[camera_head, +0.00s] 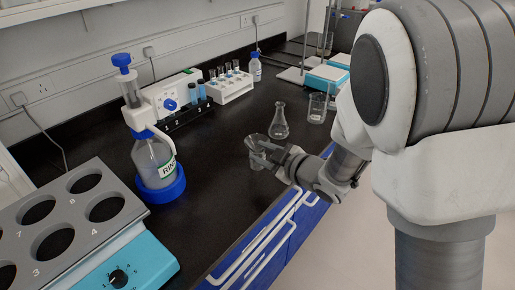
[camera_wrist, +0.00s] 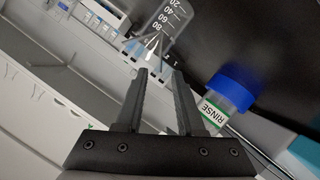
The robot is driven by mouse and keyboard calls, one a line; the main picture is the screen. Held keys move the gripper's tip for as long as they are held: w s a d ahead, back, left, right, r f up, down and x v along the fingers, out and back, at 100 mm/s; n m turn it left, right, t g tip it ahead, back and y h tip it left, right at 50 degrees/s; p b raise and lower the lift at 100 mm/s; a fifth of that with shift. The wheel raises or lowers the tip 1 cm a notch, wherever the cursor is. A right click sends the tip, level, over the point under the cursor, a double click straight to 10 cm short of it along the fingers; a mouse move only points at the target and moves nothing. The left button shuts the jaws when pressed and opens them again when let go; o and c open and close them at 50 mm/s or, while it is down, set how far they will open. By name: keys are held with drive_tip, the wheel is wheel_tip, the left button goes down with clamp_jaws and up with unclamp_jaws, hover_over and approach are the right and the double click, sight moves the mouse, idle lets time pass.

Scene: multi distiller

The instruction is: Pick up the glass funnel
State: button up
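The clear glass funnel (camera_head: 256,139) shows in the head view at the tip of my gripper (camera_head: 264,152). It seems to sit in or over a small clear glass vessel (camera_head: 257,162) near the bench's front edge, partly hidden by my fingers. In the wrist view the funnel (camera_wrist: 146,46) lies just past the fingertips, against a graduated glass vessel (camera_wrist: 167,22). My gripper (camera_wrist: 160,73) has its two fingers apart with a gap between them and nothing clearly held. I cannot tell whether a finger touches the funnel.
A conical flask (camera_head: 279,122) and a beaker (camera_head: 317,108) stand behind my gripper. A RINSE bottle (camera_head: 156,160) with a blue base stands left. A tube rack (camera_head: 231,86) stands behind. A teal heating block (camera_head: 125,262) fills the front left. The dark bench between is clear.

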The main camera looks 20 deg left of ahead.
drive_tip(key=shift+x, duration=1.25)
clamp_jaws()
